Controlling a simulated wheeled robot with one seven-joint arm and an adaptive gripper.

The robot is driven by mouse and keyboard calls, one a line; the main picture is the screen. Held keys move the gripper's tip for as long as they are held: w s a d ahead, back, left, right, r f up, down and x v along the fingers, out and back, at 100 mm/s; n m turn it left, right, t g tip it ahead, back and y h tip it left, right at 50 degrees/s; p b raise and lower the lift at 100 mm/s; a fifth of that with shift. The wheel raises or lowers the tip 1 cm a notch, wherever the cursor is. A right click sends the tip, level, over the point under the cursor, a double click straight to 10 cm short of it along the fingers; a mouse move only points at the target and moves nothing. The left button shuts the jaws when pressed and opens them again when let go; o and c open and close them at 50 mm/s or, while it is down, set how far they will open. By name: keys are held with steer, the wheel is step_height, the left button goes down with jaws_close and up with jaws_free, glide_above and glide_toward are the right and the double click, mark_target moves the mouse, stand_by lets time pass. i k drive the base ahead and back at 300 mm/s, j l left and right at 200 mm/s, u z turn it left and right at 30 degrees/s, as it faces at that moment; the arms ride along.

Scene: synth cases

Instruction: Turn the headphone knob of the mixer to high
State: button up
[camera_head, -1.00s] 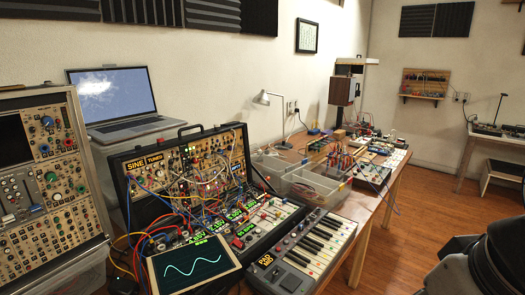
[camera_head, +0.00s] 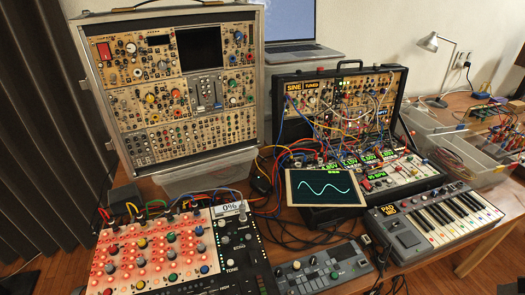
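A panel with rows of coloured knobs, lit red, lies at the lower left of the head view; it looks like the mixer (camera_head: 112,262). Cables plug in along its back edge. A small white display (camera_head: 229,209) reading "0%" stands at its back right. A black section (camera_head: 256,262) along its right side carries several knobs and a "TONE" label. I cannot tell which knob is the headphone knob, as most labels are too small to read.
A modular rack (camera_head: 171,90) stands behind on a clear bin. A small screen with a sine wave (camera_head: 324,187), a low grey device (camera_head: 322,268) and a small keyboard (camera_head: 436,221) lie to the right. A patched synth case (camera_head: 342,100) and a laptop (camera_head: 303,22) are farther back. Loose cables cross the middle.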

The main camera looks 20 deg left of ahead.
mark_target(222, 225)
steer(key=u, duration=1.65)
steer(key=l+z, duration=0.25)
steer(key=i+j, duration=0.1)
steer(key=i, duration=0.2)
